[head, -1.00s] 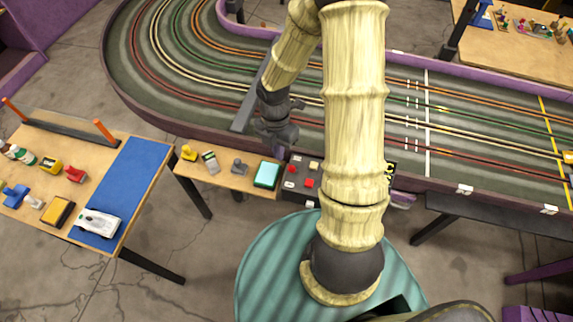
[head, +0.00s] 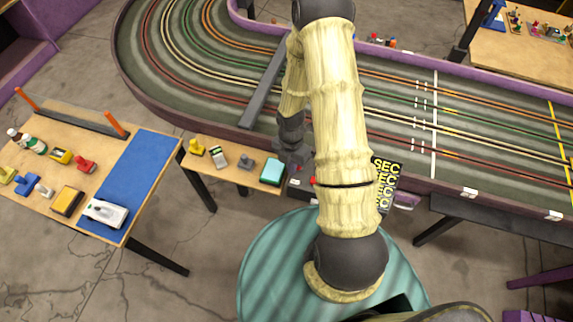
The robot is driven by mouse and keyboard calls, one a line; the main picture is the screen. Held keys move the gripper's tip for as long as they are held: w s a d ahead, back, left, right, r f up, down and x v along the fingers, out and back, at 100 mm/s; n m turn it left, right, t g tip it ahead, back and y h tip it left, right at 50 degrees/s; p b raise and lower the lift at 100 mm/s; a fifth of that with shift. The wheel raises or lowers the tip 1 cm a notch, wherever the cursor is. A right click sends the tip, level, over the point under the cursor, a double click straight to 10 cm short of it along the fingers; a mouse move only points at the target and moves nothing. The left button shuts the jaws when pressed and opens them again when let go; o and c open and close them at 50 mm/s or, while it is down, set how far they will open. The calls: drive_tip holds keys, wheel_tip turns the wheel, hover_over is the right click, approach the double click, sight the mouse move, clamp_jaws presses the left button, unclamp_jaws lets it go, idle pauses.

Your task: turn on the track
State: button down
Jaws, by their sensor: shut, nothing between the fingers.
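The slot track (head: 195,75) is a large dark oval with coloured lanes, edged in purple, behind my arm. A dark control panel (head: 298,192) sits at its near edge, with a red button (head: 312,181) and pale ones. My arm hides much of the panel's right part. My gripper (head: 291,165) is shut and empty, pointing down at the panel's left back part, just right of the teal box. I cannot tell whether it touches the panel.
A small shelf (head: 232,178) left of the panel holds a teal box (head: 272,171) and small items. A dark bar (head: 262,90) crosses the track. A wooden table (head: 58,212) with a blue mat and several items stands at the left.

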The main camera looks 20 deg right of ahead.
drive_tip(key=shift+w+d+f, duration=0.2)
drive_tip(key=shift+w+d, duration=0.05)
drive_tip(key=shift+d, duration=0.05)
drive_tip(key=shift+d+r, duration=0.1)
drive_tip(key=shift+w+p, duration=0.35)
drive_tip(key=shift+p, duration=0.2)
drive_tip(key=shift+s+d+r+g+y, duration=0.1)
drive_tip(key=shift+d+r+g+y, duration=0.05)
drive_tip(key=shift+d+g+y, duration=0.15)
drive_tip(key=shift+w+r+g+p, duration=0.1)
drive_tip(key=shift+w+g+p, duration=0.15)
drive_tip(key=shift+p, duration=0.4)
